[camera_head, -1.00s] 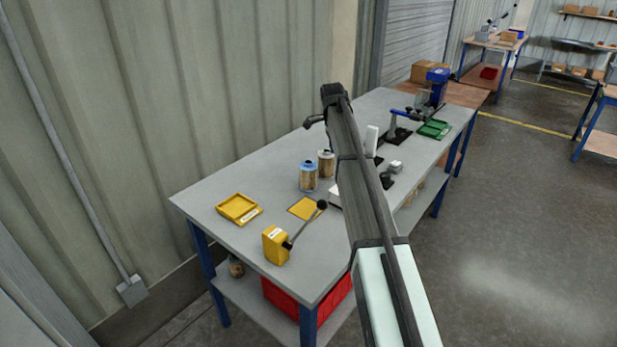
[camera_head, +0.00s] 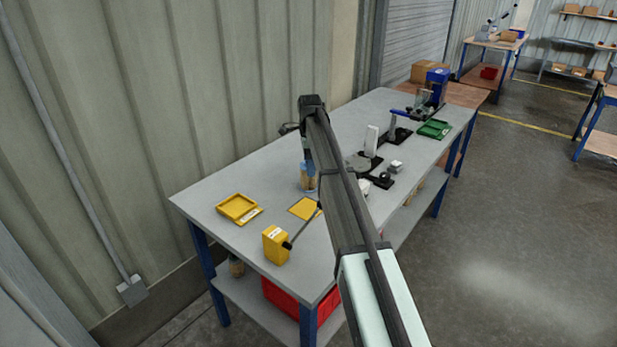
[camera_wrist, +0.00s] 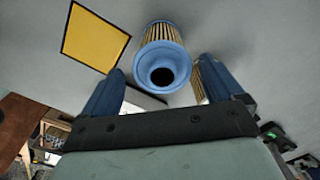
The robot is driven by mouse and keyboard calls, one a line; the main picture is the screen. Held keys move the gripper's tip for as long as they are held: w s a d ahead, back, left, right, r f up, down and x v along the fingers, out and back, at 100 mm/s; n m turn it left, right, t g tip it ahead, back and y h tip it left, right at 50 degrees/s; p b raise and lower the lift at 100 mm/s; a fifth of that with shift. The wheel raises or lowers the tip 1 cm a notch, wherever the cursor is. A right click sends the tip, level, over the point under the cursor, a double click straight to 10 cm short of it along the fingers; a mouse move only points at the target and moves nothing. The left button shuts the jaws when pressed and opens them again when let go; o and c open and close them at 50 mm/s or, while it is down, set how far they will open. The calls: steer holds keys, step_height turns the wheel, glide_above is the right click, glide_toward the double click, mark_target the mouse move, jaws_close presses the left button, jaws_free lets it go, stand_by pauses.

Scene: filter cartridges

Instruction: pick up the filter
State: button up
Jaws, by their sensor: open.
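A pleated filter (camera_wrist: 163,52) with blue end caps stands in the wrist view, its round dark opening facing the camera. In the head view the blue-capped filter (camera_head: 308,184) is on the grey bench, partly covered by my arm. My gripper (camera_wrist: 162,68) is open, with one blue finger on each side of the filter. No contact between fingers and filter is clear. A second pleated filter (camera_wrist: 196,80) shows in part beside the right finger. In the head view my arm hides it.
A yellow square (camera_head: 303,208) lies beside the filter. A yellow tray (camera_head: 238,207) and a yellow box (camera_head: 275,246) with a lever stand near the bench's near end. Dark fixtures (camera_head: 376,181) and a green tray (camera_head: 434,129) are farther along the bench (camera_head: 205,185).

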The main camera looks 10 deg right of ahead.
steer(key=shift+w+a+f, duration=0.1)
steer(key=shift+w+f, duration=0.05)
steer(key=shift+f, duration=2.6)
steer(key=shift+c, duration=0.2)
steer(key=c, duration=1)
steer(key=shift+r, duration=0.15)
